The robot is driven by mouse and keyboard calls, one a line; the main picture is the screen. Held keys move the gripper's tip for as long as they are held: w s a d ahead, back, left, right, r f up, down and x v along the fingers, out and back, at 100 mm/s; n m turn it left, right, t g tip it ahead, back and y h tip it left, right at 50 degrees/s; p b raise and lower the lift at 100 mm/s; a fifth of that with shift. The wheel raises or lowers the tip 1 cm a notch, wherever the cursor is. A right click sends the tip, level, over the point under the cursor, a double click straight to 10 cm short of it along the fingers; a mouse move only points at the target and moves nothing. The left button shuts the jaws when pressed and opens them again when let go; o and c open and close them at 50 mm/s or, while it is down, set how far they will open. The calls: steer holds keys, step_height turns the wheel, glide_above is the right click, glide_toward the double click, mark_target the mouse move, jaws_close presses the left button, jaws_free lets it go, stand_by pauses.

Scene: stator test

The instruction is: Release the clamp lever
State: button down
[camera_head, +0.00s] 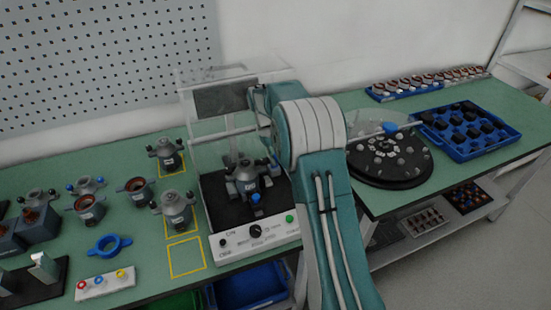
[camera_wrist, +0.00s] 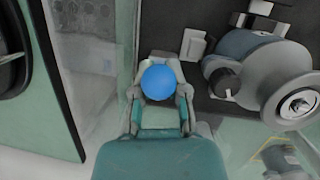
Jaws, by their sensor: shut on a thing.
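A blue ball knob (camera_wrist: 158,83), which looks like the clamp lever's end, sits between the fingertips of my gripper (camera_wrist: 159,72) in the wrist view. My gripper is shut on it. The lever's shaft is hidden beneath the knob and fingers. A grey motor part (camera_wrist: 262,72) lies just right of the fingers, apart from them. In the head view, the test station (camera_head: 255,237) holds a dark grey motor part (camera_head: 245,178) on its black bed.
A clear cover (camera_head: 215,135) stands raised around the station. A round black turntable (camera_head: 390,160) and a blue tray (camera_head: 467,132) stand at right.

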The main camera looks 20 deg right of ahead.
steer(key=shift+r, duration=0.25)
steer(key=c, duration=0.7)
jaws_free()
steer(key=shift+s, duration=0.1)
steer(key=shift+f, duration=0.15)
steer(key=shift+s+t, duration=0.1)
steer(key=shift+t, duration=0.2)
